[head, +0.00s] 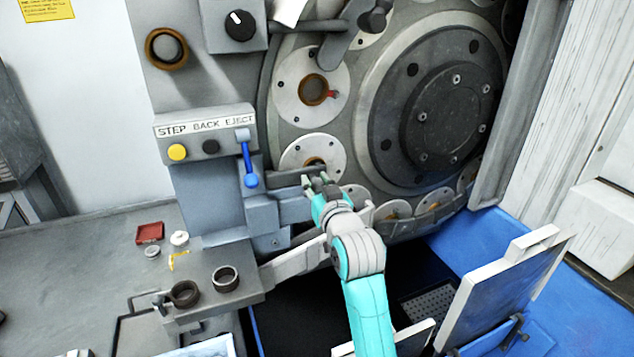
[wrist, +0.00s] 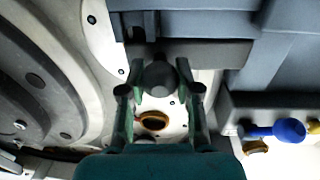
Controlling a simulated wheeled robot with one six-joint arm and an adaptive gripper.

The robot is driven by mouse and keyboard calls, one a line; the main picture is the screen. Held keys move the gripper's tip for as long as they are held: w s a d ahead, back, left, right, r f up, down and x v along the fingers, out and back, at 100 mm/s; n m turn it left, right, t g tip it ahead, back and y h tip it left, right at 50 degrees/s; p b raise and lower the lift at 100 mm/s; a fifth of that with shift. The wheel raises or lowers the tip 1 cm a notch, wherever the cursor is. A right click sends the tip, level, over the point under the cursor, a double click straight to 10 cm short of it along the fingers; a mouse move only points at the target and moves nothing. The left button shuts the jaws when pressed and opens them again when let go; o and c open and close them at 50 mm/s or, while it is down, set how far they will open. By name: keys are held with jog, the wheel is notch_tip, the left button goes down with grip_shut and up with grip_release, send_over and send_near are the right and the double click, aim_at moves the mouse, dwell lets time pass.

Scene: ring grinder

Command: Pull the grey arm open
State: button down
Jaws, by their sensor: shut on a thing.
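The grey arm (head: 290,178) is a flat bar reaching from the grey block beside the lever across the front of the lower white disc. In the wrist view the grey arm (wrist: 195,52) runs across the top, with a rounded grey knob (wrist: 158,76) at its near side. My gripper (head: 320,182) is at the bar's right end in the head view. In the wrist view my gripper (wrist: 159,80) has its two green fingers either side of the knob, shut on it. The exact finger contact is partly hidden.
A large round plate (head: 445,110) ringed by white discs stands behind. A blue-handled lever (head: 247,165) hangs left, under the STEP BACK EJECT panel (head: 203,133). Below are a ledge with two dark rings (head: 225,279) and a white tilted panel (head: 505,285) at right.

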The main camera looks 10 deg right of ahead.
jog(key=s+a+m+g+h, duration=0.3)
jog(key=s+a+m+h, duration=0.3)
jog(key=m+h, duration=0.4)
jog(key=shift+s+a+g+h, duration=0.3)
jog(key=shift+s+a+h, duration=0.15)
jog(key=shift+h, duration=2.15)
jog(key=c, duration=0.8)
grip_release()
jog(key=v, duration=1.2)
jog(key=shift+d, duration=0.1)
